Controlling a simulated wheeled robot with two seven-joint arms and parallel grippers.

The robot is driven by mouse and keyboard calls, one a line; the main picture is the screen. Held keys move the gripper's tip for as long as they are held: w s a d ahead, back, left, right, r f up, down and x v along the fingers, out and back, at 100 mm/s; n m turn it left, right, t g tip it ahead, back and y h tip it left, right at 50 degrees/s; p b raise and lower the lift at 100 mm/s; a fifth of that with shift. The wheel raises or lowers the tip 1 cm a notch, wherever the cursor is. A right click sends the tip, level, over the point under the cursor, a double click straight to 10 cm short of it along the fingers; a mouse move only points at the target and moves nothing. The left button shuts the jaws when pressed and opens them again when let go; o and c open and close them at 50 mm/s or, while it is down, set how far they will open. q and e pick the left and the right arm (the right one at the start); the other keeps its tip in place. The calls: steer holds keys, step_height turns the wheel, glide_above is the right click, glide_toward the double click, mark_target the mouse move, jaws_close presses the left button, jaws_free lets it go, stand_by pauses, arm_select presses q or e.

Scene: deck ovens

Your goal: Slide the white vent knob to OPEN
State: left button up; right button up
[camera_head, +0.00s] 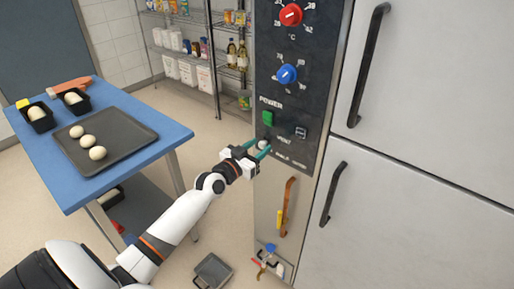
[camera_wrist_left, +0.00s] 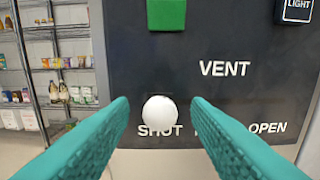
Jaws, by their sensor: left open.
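The white vent knob (camera_wrist_left: 160,112) is a round white ball on the dark control panel (camera_wrist_left: 135,75). It sits at the left end of the vent scale, over the word SHUT; OPEN is printed to the right. In the head view the knob (camera_head: 262,144) is small, just below the green power button. My left gripper (camera_head: 259,148) is open in front of the panel. In the left wrist view its two green fingers stand on either side of the knob, with gaps. I cannot tell whether the tips reach the panel. My right gripper is not in view.
Above the knob are the green button (camera_head: 268,118), a light switch (camera_head: 300,132), a blue dial (camera_head: 287,74) and a red dial (camera_head: 291,14). Oven doors with black handles (camera_head: 333,193) are to the right. A blue table (camera_head: 165,130) with a tray stands left.

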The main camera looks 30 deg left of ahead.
mark_target(302, 157)
arm_select(q)
jaws_close()
steer(key=d+p, duration=0.2)
steer(key=d, duration=0.1)
steer(key=d+p, duration=0.1)
steer(key=p, duration=0.1)
steer(key=shift+s+d+r, duration=0.15)
steer(key=shift+s+r, duration=0.05)
steer(key=shift+r, duration=0.15)
steer(key=d+p, duration=0.1)
steer(key=d, duration=0.1)
steer(key=d+p, duration=0.1)
steer(key=d, duration=0.2)
steer(key=d+p, duration=0.1)
steer(key=d, duration=0.2)
steer(key=shift+s+f, duration=0.3)
steer(key=shift+f, duration=0.15)
jaws_free()
steer(key=shift+d, duration=0.15)
steer(key=shift+s, duration=0.1)
